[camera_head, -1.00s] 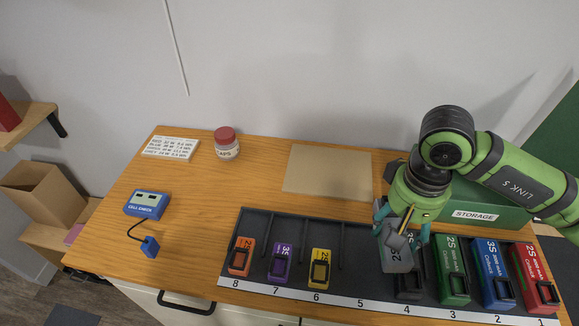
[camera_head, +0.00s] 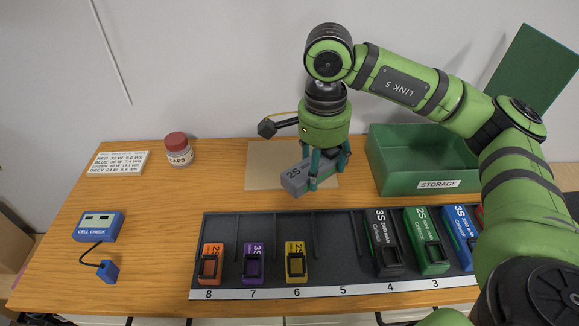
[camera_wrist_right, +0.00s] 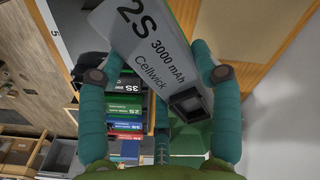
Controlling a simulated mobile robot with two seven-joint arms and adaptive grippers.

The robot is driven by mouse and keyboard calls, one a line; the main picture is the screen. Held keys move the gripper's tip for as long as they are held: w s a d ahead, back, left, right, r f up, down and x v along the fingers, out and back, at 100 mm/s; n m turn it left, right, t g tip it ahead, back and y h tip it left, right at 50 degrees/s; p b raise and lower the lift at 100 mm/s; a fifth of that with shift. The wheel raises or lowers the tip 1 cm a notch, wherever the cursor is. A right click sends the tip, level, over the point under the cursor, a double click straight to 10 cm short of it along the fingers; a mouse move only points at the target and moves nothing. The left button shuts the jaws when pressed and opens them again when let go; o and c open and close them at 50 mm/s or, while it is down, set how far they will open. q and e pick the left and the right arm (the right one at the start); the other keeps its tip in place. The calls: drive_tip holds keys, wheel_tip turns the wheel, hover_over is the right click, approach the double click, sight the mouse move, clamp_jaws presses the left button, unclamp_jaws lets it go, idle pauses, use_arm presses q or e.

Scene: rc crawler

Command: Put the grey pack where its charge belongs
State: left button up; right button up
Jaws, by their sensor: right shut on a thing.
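The grey pack (camera_head: 297,176), marked 2S 3000 mAh Cellwick, is held by my right gripper (camera_head: 318,180) above the back of the table, in front of the tan mat. The slotted rack (camera_head: 340,255) is at the front; orange, purple and yellow packs stand in slots 8, 7 and 6. Slot 5 is empty. Black, green and blue packs stand further right. The cell checker (camera_head: 99,227) is at the left. My left gripper is not in view.
A green STORAGE box (camera_head: 420,186) stands open at the back right. A tan mat (camera_head: 262,155) lies at the back. A text card (camera_head: 118,163) and a red-lidded jar (camera_head: 178,150) stand back left. The table between checker and mat is clear.

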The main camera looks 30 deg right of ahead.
sight(334, 154)
drive_tip(key=d+m, duration=0.1)
drive_tip(key=m, duration=0.1)
drive_tip(key=d+r+m+b, duration=0.1)
drive_tip(key=m, duration=0.1)
drive_tip(key=d+m, duration=0.1)
drive_tip(key=m, duration=0.1)
drive_tip(key=shift+r, duration=0.2)
drive_tip(key=shift+d+r+m, duration=0.1)
drive_tip(key=shift+d+m, duration=0.05)
drive_tip(key=shift+m, duration=0.35)
drive_tip(key=shift+w, duration=0.25)
drive_tip(key=w+a+f+p, duration=0.1)
drive_tip(key=w+f, duration=0.1)
drive_tip(key=w, duration=0.1)
drive_tip(key=w+a+f+p, duration=0.1)
drive_tip(key=w+f, duration=0.1)
drive_tip(key=w, duration=0.2)
drive_tip(key=w+a+f+p, duration=0.1)
drive_tip(key=w+f, duration=0.1)
drive_tip(key=w, duration=0.1)
drive_tip(key=shift+w+a+f, duration=0.1)
drive_tip(key=shift+w+f, duration=0.3)
wheel_tip(334, 154, down, 4)
drive_tip(key=shift+r+p, duration=0.1)
drive_tip(key=shift+p, duration=0.95)
drive_tip(key=shift+f, duration=0.25)
